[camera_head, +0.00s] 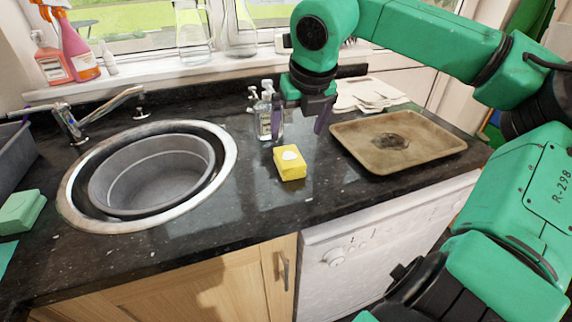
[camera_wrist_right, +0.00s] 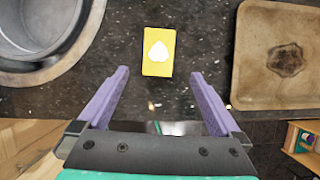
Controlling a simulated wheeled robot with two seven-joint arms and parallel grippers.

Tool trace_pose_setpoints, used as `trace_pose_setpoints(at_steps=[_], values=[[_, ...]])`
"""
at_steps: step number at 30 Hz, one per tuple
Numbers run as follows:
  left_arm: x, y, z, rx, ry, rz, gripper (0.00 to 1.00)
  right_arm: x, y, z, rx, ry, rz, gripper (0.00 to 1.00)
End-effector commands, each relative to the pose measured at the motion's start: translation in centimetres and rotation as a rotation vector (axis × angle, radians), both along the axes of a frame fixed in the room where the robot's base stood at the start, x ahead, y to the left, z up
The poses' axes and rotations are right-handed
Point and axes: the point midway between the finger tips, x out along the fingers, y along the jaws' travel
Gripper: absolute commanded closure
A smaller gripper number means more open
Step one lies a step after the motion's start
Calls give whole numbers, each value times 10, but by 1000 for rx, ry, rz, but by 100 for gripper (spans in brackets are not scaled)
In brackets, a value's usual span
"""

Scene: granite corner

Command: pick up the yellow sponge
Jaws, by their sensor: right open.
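The yellow sponge (camera_head: 290,163) lies on the dark granite counter between the sink and the baking tray, with a white mark on its top. In the right wrist view the sponge (camera_wrist_right: 158,52) lies ahead of the fingertips, roughly midway between them. My right gripper (camera_head: 299,122) is open and empty above the counter, behind and above the sponge in the head view. Its two purple fingers also show in the right wrist view (camera_wrist_right: 160,76), spread wide and not touching the sponge. My left gripper is not in either view.
A round sink (camera_head: 75,205) with a grey basin is at left. Clear bottles (camera_head: 264,122) stand close behind the sponge. A stained baking tray (camera_head: 440,150) lies at right, with pale cloths (camera_head: 368,94) behind it. The counter in front of the sponge is clear.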

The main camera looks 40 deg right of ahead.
Motion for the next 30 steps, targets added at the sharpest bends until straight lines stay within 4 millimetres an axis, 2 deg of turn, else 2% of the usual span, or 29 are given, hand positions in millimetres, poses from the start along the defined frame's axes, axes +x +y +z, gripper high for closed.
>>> trace_pose_setpoints(at_steps=[4,11,16,19,24,29,30], values=[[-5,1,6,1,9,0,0,13,-5,-36,5,6,2,0],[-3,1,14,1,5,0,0,24,-8,-66,6,5,5,0],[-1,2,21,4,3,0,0,33,-12,-98,5,7,4,0],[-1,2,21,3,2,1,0,36,-13,-105,4,3,4,0],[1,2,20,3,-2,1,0,37,-13,-105,4,1,5,0],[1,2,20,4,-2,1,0,37,-13,-104,4,1,5,61],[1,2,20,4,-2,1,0,37,-13,-104,4,1,5,76]])
